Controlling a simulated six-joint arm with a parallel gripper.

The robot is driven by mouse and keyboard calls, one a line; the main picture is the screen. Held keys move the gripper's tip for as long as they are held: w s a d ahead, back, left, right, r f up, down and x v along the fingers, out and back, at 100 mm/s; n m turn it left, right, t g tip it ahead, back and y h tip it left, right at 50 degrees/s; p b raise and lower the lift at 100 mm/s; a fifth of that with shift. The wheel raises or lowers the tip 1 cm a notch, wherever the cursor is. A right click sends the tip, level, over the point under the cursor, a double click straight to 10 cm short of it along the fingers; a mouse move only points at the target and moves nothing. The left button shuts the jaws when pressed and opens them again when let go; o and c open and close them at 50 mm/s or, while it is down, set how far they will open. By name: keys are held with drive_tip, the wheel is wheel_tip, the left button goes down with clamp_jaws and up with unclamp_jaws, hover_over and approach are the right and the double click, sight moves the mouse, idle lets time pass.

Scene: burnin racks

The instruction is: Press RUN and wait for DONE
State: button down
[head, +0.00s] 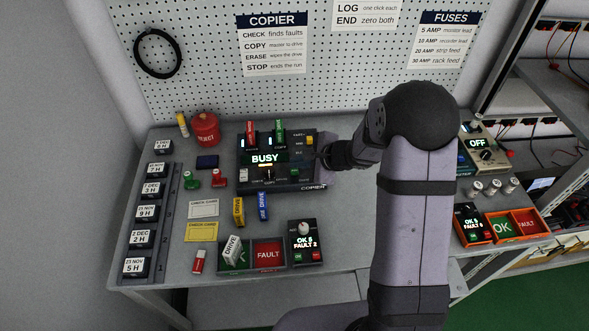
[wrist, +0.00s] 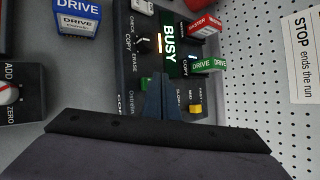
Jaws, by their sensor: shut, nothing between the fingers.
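The dark copier (head: 245,185) stands at the back of the bench, its lit display (head: 264,158) reading BUSY. The display also shows in the wrist view (wrist: 169,44). A red drive (head: 250,135) and a green drive (head: 279,131) stand upright in its top. A selector knob (head: 268,174) sits below the display. A green button (wrist: 145,82) shows beside my gripper's fingertips (wrist: 163,82) in the wrist view; its label is not readable. My gripper (head: 322,157) is shut and empty over the copier's right part. Whether it touches the button I cannot tell.
A dated rack (head: 167,215) lines the left edge.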

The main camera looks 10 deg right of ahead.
sight(298, 173)
drive_tip(key=shift+r, duration=0.1)
drive_tip(key=shift+r+p, duration=1.75)
drive_tip(key=shift+r, duration=0.65)
drive_tip(key=s+a+r+n+g+h, duration=0.15)
drive_tip(key=s+n+g, duration=0.35)
drive_tip(key=s+n, duration=0.8)
drive_tip(key=s+d+n+g+h, duration=0.1)
drive_tip(key=s+d+n+h, duration=0.1)
drive_tip(key=s+d, duration=0.2)
drive_tip(key=s+d+n+h, duration=0.2)
drive_tip(key=s+d, duration=0.3)
drive_tip(key=s, duration=0.6)
drive_tip(key=shift+s+r+n+g+h, duration=0.35)
drive_tip(key=shift+r+n+g, duration=0.1)
drive_tip(key=shift+n, duration=0.35)
